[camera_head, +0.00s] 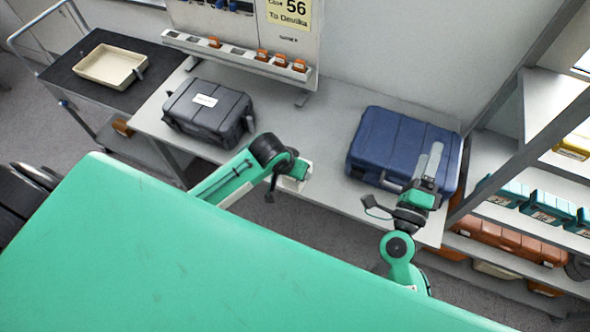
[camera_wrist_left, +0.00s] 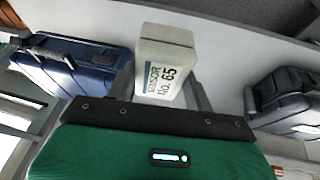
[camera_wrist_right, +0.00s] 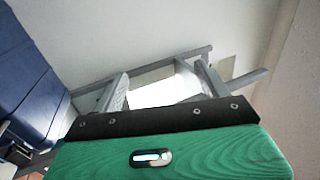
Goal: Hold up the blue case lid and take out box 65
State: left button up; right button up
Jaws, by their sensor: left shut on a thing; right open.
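My left gripper (camera_head: 290,171) is shut on box 65 (camera_wrist_left: 162,50), a small whitish box with a "SENSOR No. 65" label. It holds the box near the table's front edge, between the two cases; the box shows small in the head view (camera_head: 295,180). The blue case (camera_head: 392,140) lies on the right part of the table, and its lid looks shut. My right gripper (camera_head: 429,156) is open and empty, above the right front part of the blue case in the head view. The blue case also shows at the left in the right wrist view (camera_wrist_right: 25,75).
A dark grey case (camera_head: 208,112) stands on the left of the table (camera_head: 310,125). A beige tray (camera_head: 110,66) sits on a black-topped cart (camera_head: 60,75) at the far left. A board with a small-parts rail (camera_head: 240,55) stands behind. Shelves with bins (camera_head: 510,190) stand at the right.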

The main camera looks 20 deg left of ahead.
pick_arm(q)
notch_tip(320, 180, down, 6)
jog(key=b, duration=0.5)
jog(key=shift+r+b, duration=0.15)
jog(key=shift+b, duration=0.2)
jog(key=shift+f, duration=0.2)
pick_arm(e)
jog(key=v, duration=1.2)
